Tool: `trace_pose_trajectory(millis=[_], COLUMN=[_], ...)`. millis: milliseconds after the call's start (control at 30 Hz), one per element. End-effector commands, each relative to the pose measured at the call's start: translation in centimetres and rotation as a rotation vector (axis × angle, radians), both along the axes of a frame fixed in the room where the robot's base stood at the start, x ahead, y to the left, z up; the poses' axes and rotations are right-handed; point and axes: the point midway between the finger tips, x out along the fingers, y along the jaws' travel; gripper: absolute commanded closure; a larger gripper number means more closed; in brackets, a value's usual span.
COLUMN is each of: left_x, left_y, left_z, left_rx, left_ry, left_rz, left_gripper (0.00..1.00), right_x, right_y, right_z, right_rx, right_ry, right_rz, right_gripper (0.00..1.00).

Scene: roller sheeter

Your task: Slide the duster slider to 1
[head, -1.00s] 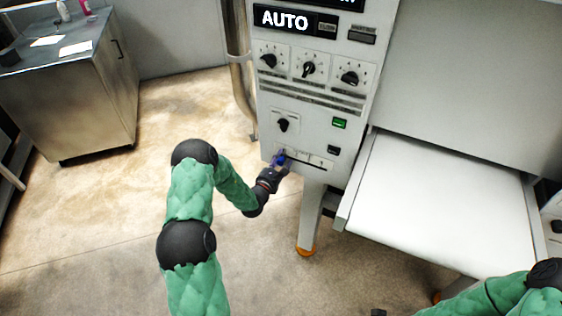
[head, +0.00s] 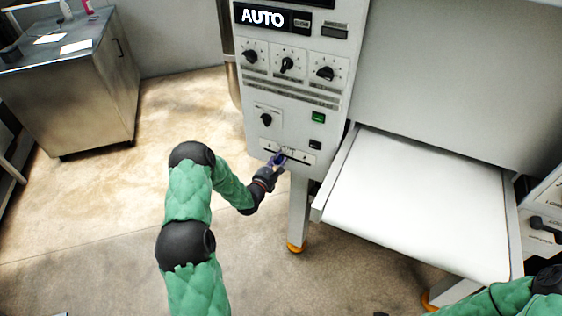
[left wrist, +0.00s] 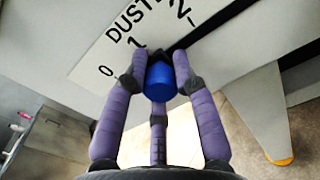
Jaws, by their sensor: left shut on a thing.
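The duster slider's blue knob (left wrist: 160,82) sits at the slider panel on the machine's front. The printed scale (left wrist: 138,40) reads 0, 1 and 2, and the knob appears just below the 1. The fingers hide part of the slot, so its exact position cannot be told. In the head view my left gripper (head: 279,159) is at the slider panel (head: 300,156), left of its middle. My right gripper is not in view.
Above the slider are a black rotary knob (head: 266,120), a green button (head: 318,117) and a row of dials (head: 287,64). The white table (head: 420,200) extends to the right. A machine leg (head: 298,210) stands just below the panel. Open floor lies at left.

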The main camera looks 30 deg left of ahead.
Motion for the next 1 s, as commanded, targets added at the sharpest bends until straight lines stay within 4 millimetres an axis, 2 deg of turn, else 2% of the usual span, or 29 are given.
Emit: trace_pose_trajectory(millis=[133,167,200,233,533,667,767,1000], left_x=[0.2,0.2,0.2,0.1,0.1,-0.6,-1.9,-6.6], left_y=[0.2,0.2,0.2,0.2,0.1,0.1,0.1,-0.2], left_z=[0.5,0.5,0.5,0.5,0.3,0.2,0.2,0.2], left_rx=[0.004,0.004,0.004,0.004,0.003,0.001,0.002,0.001], left_ry=[-0.012,-0.012,-0.012,-0.011,-0.007,-0.004,-0.004,-0.004], left_rz=[0.002,0.002,0.002,0.003,0.003,0.003,0.004,0.005], left_gripper=[1.0,0.64,0.53,0.48,0.48,0.48,0.48,0.48], right_x=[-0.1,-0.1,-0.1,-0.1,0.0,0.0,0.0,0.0], right_y=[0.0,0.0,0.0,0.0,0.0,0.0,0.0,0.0], right_z=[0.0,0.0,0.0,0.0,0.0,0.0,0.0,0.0], right_rx=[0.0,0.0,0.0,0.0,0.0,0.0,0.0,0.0], right_ry=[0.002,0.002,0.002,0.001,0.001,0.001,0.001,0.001], right_rz=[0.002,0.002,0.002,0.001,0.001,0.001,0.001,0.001], right_gripper=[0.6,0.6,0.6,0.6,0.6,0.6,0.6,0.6])
